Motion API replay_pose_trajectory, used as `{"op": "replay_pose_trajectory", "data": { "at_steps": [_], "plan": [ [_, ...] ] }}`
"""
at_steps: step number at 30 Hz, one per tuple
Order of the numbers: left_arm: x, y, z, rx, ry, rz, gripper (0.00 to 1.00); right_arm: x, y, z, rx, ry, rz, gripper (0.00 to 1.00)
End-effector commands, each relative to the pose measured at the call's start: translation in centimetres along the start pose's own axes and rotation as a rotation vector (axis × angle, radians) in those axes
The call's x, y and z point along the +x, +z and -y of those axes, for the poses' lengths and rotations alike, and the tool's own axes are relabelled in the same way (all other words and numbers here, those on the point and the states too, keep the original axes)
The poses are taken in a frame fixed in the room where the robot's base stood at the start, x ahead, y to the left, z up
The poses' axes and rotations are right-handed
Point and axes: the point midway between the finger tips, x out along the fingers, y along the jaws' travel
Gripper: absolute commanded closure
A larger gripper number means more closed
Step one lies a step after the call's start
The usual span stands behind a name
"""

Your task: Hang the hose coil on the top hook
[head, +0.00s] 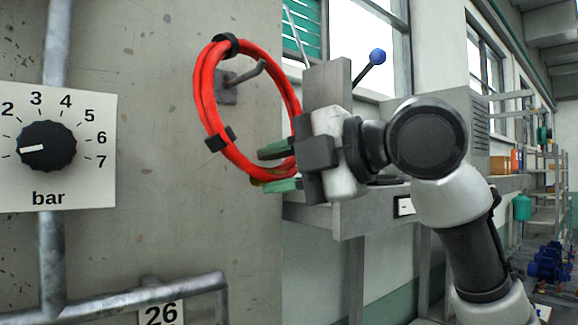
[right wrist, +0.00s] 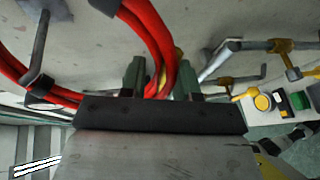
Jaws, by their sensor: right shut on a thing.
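The red hose coil (head: 207,88), bound with black ties, is held up in front of the concrete pillar. My right gripper (head: 277,168) is shut on its lower right side; the green fingertips also show around the hose in the right wrist view (right wrist: 160,80). A grey hook (head: 247,74) on a wall plate shows through the coil's opening, near its top. The hook also shows at the left of the right wrist view (right wrist: 40,45). I cannot tell whether its tip passes through the coil. My left gripper is out of view.
A bar dial panel (head: 88,150) and pipes (head: 52,255) are on the pillar at left. A grey bench (head: 350,218) and a blue-knobbed lever (head: 377,57) are behind my right arm. Another grey hook (right wrist: 243,84) and yellow fittings (right wrist: 262,102) show at right in the wrist view.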

Motion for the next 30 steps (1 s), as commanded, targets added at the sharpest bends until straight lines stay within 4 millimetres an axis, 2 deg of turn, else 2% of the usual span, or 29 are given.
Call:
{"op": "replay_pose_trajectory", "data": {
  "at_steps": [12,30],
  "plan": [
    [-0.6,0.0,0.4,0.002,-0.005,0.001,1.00,1.9,0.8,0.4,-0.001,0.002,0.002,1.00],
    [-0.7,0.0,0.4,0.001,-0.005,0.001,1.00,2.2,0.8,0.9,-0.002,0.000,0.001,1.00]
  ]
}}
